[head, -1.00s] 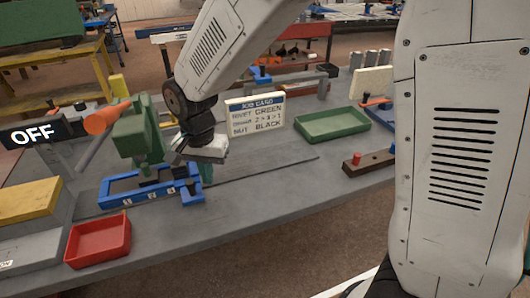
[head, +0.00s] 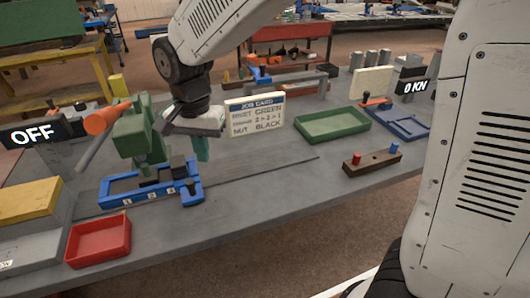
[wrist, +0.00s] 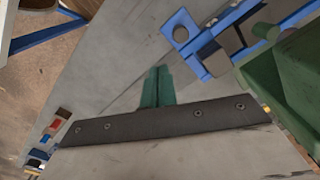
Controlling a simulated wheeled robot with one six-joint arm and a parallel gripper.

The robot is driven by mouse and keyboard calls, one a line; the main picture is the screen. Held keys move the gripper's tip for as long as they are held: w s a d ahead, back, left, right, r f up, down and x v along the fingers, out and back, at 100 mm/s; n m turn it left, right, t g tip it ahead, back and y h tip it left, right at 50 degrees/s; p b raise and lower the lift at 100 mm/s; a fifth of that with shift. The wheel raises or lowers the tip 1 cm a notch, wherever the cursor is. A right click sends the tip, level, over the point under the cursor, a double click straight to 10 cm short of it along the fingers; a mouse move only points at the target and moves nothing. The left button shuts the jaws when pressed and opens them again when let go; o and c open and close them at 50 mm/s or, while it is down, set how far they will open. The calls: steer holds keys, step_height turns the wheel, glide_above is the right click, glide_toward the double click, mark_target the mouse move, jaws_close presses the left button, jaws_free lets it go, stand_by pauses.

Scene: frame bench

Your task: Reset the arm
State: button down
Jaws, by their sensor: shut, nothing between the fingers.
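My gripper (head: 203,150) hangs above the bench, behind the blue frame fixture and to the right of the green press. Its teal fingers point down and are shut together with nothing between them. In the wrist view the shut fingers (wrist: 157,87) show over bare grey bench top. The blue frame fixture (head: 150,196), with numbered slots and dark parts in it, sits on the bench, apart from the fingers. The green press (head: 135,135) with an orange handle stands behind it; the press also shows at the right of the wrist view (wrist: 285,75).
A red tray (head: 98,243) lies at the front left, and a green tray (head: 332,126) at the back right. A job card (head: 254,116) stands behind the gripper. A brown peg block (head: 372,163) and a blue fixture (head: 405,124) are at right. The middle bench is clear.

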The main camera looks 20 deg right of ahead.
stand_by(0.4)
steer(key=s+d+r+n, duration=0.3)
steer(key=s+d, duration=0.8)
steer(key=s+d+r+n+t, duration=0.1)
steer(key=s+d+r+n, duration=0.2)
steer(key=s+d, duration=0.7)
steer(key=shift+s+d+r, duration=0.4)
steer(key=shift+s+r, duration=0.1)
steer(key=shift+s, duration=0.15)
